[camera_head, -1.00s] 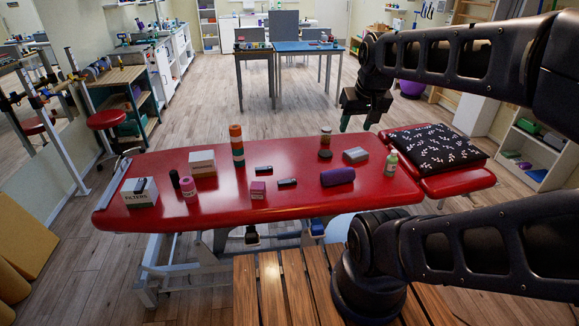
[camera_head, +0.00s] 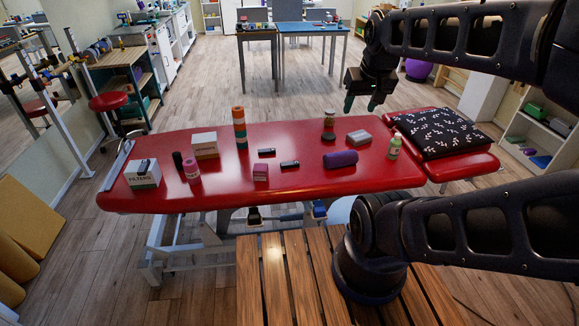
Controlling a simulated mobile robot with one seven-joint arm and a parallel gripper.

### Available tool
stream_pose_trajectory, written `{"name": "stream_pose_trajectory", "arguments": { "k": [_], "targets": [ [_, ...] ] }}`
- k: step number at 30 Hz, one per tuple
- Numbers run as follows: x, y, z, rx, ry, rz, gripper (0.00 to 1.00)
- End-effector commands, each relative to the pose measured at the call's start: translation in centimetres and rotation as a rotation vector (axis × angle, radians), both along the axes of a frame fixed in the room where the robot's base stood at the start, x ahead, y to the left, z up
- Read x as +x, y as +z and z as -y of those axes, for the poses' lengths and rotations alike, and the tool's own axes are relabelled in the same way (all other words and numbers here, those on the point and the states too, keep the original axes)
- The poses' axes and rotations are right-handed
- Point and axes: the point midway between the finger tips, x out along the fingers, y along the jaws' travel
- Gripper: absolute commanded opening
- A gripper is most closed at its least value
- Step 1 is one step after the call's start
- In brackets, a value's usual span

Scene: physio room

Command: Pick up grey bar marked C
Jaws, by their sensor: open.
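Small dark grey bars lie on the red treatment table (camera_head: 225,180): one (camera_head: 266,153) near the middle and one (camera_head: 289,164) slightly right and nearer. A third dark bar (camera_head: 143,166) lies on top of the white FILTERS box (camera_head: 145,178) at the left end. A lighter grey block (camera_head: 359,137) lies at the right, beside a stacked jar (camera_head: 328,128). I cannot read a letter C on any of them. My gripper (camera_head: 361,104) is open and empty, fingers pointing down, in the air around the table's far right edge, apart from everything.
Also on the table are a white box (camera_head: 205,145), an orange-and-green stack (camera_head: 240,127), pink tubs, a black cylinder, a purple roll (camera_head: 341,159) and a green bottle (camera_head: 394,147). A patterned cushion (camera_head: 445,139) lies at the right end. A slatted wooden surface (camera_head: 285,285) is in front.

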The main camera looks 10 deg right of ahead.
Motion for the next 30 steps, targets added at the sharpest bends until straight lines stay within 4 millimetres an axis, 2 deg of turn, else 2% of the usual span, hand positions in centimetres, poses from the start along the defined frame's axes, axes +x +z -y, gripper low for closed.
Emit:
{"name": "stream_pose_trajectory", "arguments": {
  "k": [3, 5, 13, 17, 20, 30],
  "targets": [
    [0.0, 0.0, 0.0, 0.0, 0.0, 0.0, 0.5],
    [0.0, 0.0, 0.0, 0.0, 0.0, 0.0, 0.55],
    [0.1, 0.0, 0.0, -0.001, 0.002, -0.001, 0.55],
    [1.0, 0.0, 0.0, -0.018, 0.025, -0.015, 0.55],
    [2.5, 0.0, -0.1, -0.05, 0.067, -0.038, 0.55],
    [9.8, -1.1, -0.8, -0.185, 0.267, -0.138, 0.55]
  ]
}}
